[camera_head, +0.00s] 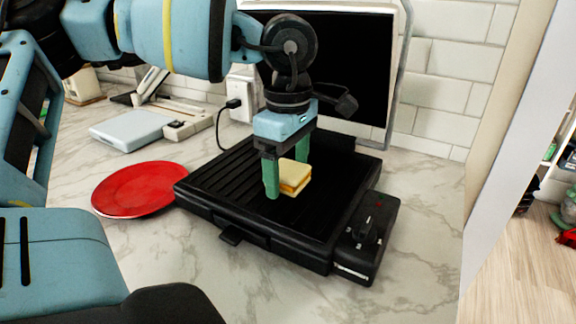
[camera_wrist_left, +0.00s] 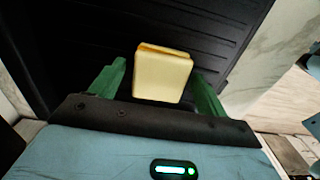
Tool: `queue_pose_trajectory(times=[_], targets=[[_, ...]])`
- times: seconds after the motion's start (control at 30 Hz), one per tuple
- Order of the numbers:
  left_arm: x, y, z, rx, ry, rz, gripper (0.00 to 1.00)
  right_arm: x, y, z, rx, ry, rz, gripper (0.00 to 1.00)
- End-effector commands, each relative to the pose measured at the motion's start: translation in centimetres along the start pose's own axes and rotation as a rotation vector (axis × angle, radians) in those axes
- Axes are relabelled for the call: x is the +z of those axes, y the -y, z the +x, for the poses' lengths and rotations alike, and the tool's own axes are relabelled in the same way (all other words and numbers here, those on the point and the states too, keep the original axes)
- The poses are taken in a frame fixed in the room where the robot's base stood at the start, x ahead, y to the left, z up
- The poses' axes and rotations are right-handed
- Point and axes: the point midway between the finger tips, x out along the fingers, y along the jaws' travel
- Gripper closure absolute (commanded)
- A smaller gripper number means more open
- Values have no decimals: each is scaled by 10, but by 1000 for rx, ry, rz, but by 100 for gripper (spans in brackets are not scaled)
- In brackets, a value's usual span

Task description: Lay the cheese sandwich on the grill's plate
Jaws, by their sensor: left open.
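The cheese sandwich (camera_head: 292,175) is a small pale yellow block, and it lies on the black ribbed plate of the grill (camera_head: 222,188). My left gripper (camera_head: 286,174) is over the plate with its green fingers pointing down around the sandwich. In the left wrist view the sandwich (camera_wrist_left: 162,75) sits between the two open fingers (camera_wrist_left: 158,85), with a gap visible on each side. The grill's plate (camera_wrist_left: 90,30) fills the background there. My right gripper is not in view.
A red plate (camera_head: 140,189) lies on the marble counter left of the grill. A kitchen scale (camera_head: 128,128) stands behind it. The counter in front is clear.

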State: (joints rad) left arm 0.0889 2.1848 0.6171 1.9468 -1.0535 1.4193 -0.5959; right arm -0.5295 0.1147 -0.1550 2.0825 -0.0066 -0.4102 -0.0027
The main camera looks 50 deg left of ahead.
Motion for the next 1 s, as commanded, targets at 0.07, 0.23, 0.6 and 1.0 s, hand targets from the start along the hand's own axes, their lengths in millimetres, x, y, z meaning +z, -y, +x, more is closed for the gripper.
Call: queue_pose_trajectory(times=[0.07, 0.23, 0.6, 1.0], targets=[[0, 0, -1, 0, 0, 0, 24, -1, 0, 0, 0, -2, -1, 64], [0, -1, -14, 4, 0, 0, 24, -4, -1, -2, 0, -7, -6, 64], [0, 0, -86, 4, -1, 0, 24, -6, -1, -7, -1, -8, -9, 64], [0, 0, -123, 0, 0, 1, 24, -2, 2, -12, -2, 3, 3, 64]])
